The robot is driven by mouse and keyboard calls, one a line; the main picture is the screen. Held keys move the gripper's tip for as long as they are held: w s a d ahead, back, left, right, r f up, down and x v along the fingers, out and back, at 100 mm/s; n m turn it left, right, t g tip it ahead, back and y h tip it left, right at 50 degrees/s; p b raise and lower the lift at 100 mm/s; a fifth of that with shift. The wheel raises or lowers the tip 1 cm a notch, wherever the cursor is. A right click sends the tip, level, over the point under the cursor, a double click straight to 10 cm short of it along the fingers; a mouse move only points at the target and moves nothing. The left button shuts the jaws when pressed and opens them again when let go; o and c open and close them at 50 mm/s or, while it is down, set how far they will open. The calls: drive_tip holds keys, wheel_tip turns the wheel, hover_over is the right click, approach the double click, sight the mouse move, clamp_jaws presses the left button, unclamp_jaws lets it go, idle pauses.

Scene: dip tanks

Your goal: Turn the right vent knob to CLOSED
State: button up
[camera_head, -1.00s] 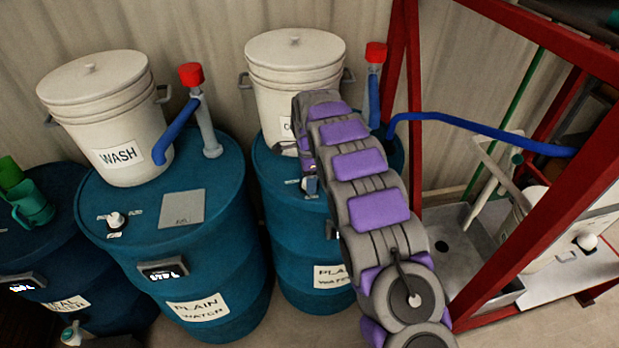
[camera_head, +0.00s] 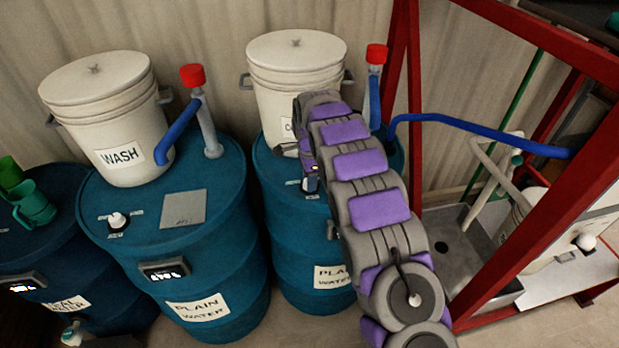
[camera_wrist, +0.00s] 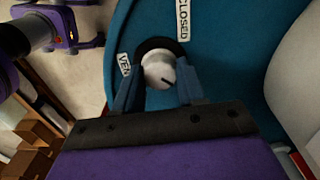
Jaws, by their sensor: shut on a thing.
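In the wrist view, the white vent knob (camera_wrist: 160,70) sits on a black round base on the blue drum top (camera_wrist: 225,50). My gripper (camera_wrist: 160,82) is shut on the knob, one finger on each side. A dark pointer line on the knob points to the lower right in that view. A CLOSED label (camera_wrist: 183,20) lies above the knob, and a partly hidden VENT label (camera_wrist: 124,64) is at its left. In the head view, my arm covers the knob on the right blue drum (camera_head: 290,235); the gripper (camera_head: 309,182) shows only in part there.
A white bucket (camera_head: 295,85) stands on the same drum, close behind my arm. A red-capped pipe (camera_head: 376,62) and a blue hose (camera_head: 470,126) are to its right. A red frame (camera_head: 520,220) stands right of my arm. The left drum (camera_head: 225,250) carries the WASH bucket (camera_head: 105,120).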

drive_tip(key=n+p, duration=0.2)
drive_tip(key=n, duration=0.1)
drive_tip(key=shift+r+n, duration=0.1)
drive_tip(key=shift+n, duration=0.3)
drive_tip(key=n+p, duration=0.2)
drive_tip(key=n, duration=0.3)
drive_tip(key=shift+p, duration=0.3)
drive_tip(key=n+p, duration=0.1)
drive_tip(key=n, duration=0.3)
drive_tip(key=shift+n, duration=0.4)
drive_tip(key=shift+n+p, duration=0.65)
drive_tip(key=shift+n, duration=1.15)
drive_tip(key=shift+a, duration=0.1)
drive_tip(key=o, duration=1.1)
drive_tip(key=shift+f, duration=0.2)
drive_tip(key=shift+c, duration=0.2)
drive_tip(key=shift+r, duration=0.1)
wheel_tip(320, 180, up, 17)
drive_tip(key=shift+p, duration=0.3)
